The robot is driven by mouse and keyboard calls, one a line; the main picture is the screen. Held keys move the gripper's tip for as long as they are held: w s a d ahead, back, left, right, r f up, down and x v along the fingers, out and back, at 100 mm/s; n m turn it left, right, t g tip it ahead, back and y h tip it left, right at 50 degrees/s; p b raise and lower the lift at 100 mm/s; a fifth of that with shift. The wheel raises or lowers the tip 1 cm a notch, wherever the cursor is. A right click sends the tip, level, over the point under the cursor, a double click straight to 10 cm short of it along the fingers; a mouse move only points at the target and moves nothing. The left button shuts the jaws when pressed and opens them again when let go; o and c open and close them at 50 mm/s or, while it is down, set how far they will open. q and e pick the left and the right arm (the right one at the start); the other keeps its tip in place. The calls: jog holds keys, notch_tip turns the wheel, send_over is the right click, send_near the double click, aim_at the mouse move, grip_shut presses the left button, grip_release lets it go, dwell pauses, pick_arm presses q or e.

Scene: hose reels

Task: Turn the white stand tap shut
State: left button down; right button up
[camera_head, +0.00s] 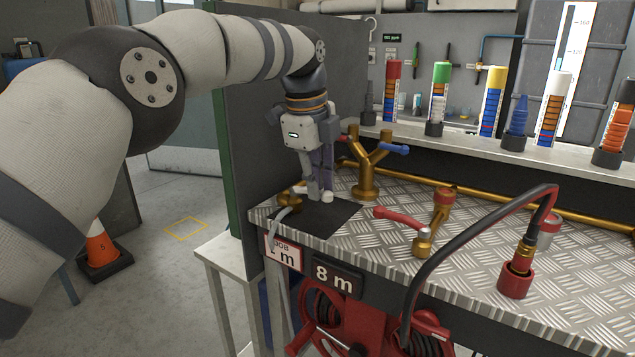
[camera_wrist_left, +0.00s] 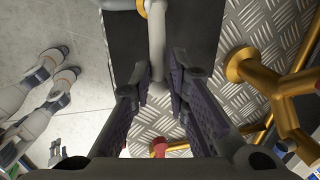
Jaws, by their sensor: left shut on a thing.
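The white stand tap stands at the left front corner of the bench, with its brass base (camera_head: 289,199) on a black mat. Its white lever shows in the left wrist view (camera_wrist_left: 157,45), running down from the top to a rounded end between the fingers. My left gripper (camera_head: 319,190) comes down from above and is shut on this lever. Its dark padded fingers (camera_wrist_left: 162,88) lie on either side of the lever end. The gripper partly hides the tap in the head view. My right gripper cannot be made out clearly.
A brass Y-piece (camera_head: 367,170) with red and blue handles stands behind the gripper. A red-levered tap (camera_head: 424,240) and a black hose (camera_head: 460,238) stand to the right. A dark panel (camera_head: 262,110) rises at the left.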

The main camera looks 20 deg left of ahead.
dwell(0.4)
pick_arm(q)
jog(key=c, duration=1.6)
grip_release()
jog(key=shift+s, duration=0.1)
jog(key=shift+c, duration=0.2)
notch_tip(320, 180, up, 7)
jog(key=s, duration=0.1)
jog(key=shift+s+a+r, duration=0.2)
jog(key=shift+s+a, duration=0.05)
